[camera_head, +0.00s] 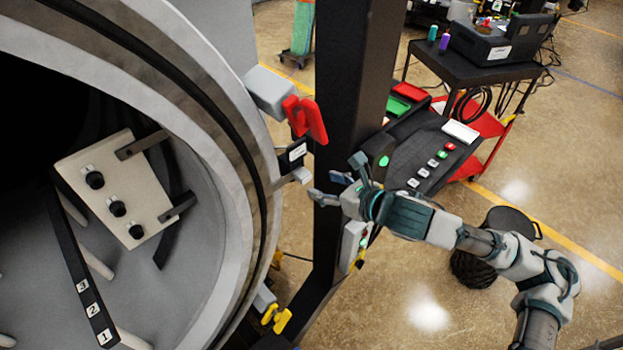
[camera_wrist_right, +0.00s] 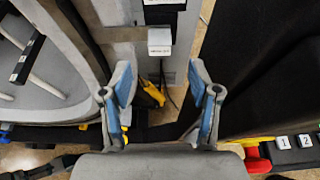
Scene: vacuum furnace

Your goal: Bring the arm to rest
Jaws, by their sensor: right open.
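My right arm reaches in from the lower right in the head view. Its right gripper (camera_head: 334,178) is open, with its fingers spread beside the black upright post (camera_head: 345,90), near the furnace rim. In the right wrist view the two blue-padded fingers of the right gripper (camera_wrist_right: 161,78) stand apart with nothing between them. A small white labelled block (camera_wrist_right: 159,42) on a metal bracket lies beyond the fingertips. I cannot tell whether a finger touches the post. My left gripper is not in view.
The round open furnace (camera_head: 215,110) fills the left, with a knobbed panel (camera_head: 120,190) inside. A red handle (camera_head: 305,118) and a yellow clamp (camera_head: 277,318) sit on its rim. A button console (camera_head: 425,150) stands behind the gripper. Open floor (camera_head: 430,300) lies below the arm.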

